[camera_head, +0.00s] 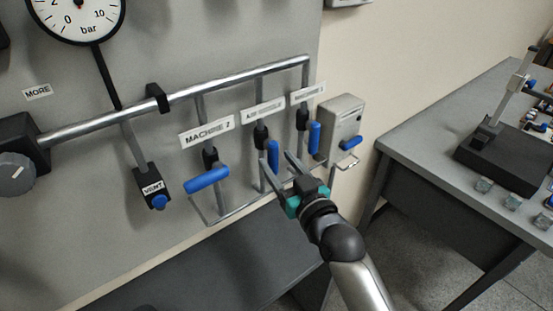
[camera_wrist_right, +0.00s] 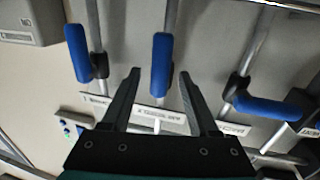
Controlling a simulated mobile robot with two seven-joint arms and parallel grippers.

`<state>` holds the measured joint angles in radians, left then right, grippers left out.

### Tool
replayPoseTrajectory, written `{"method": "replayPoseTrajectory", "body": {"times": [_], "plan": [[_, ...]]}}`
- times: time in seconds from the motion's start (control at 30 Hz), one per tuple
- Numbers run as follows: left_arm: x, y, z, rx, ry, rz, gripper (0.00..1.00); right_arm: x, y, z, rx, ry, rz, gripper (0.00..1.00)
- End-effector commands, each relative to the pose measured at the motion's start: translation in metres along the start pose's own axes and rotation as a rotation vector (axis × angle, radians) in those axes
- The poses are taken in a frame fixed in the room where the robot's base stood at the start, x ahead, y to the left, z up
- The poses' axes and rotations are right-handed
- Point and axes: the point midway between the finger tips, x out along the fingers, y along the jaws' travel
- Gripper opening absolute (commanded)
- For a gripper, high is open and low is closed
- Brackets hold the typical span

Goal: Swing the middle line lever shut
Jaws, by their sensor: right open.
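The middle line lever has a blue handle (camera_head: 272,156) on a dark valve below the middle label, and its handle hangs roughly parallel to its pipe. My right gripper (camera_head: 276,160) is open, with its fingertips close by on either side of this handle in the head view. In the right wrist view the handle (camera_wrist_right: 161,63) shows between and just beyond the open fingertips (camera_wrist_right: 159,74). I cannot tell whether either finger touches it. My left gripper is not in view.
The Machine 2 lever (camera_head: 206,180) at left lies across its pipe. The right lever (camera_head: 314,138) hangs along its pipe, close to my right gripper. A grey box (camera_head: 343,118) is at right. A thin metal rail (camera_head: 235,213) runs below the levers. A grey table (camera_head: 430,130) stands far right.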

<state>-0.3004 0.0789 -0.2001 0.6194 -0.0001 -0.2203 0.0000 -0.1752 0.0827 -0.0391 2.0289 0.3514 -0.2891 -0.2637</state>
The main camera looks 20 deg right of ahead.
Motion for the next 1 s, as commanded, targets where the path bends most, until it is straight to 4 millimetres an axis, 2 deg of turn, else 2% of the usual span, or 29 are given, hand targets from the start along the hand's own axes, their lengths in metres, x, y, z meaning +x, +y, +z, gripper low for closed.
{"method": "replayPoseTrajectory", "body": {"times": [0.2,0.5,1.0], "plan": [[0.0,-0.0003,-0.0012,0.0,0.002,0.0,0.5,0.0134,-0.0004,-0.0001,0.002,0.0,-0.001,0.61],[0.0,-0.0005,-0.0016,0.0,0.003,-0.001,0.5,0.0147,-0.0003,-0.0001,0.001,0.0,-0.001,0.61],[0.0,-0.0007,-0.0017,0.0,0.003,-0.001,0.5,0.0144,-0.0002,-0.0001,0.0,0.0,0.0,0.06]]}}
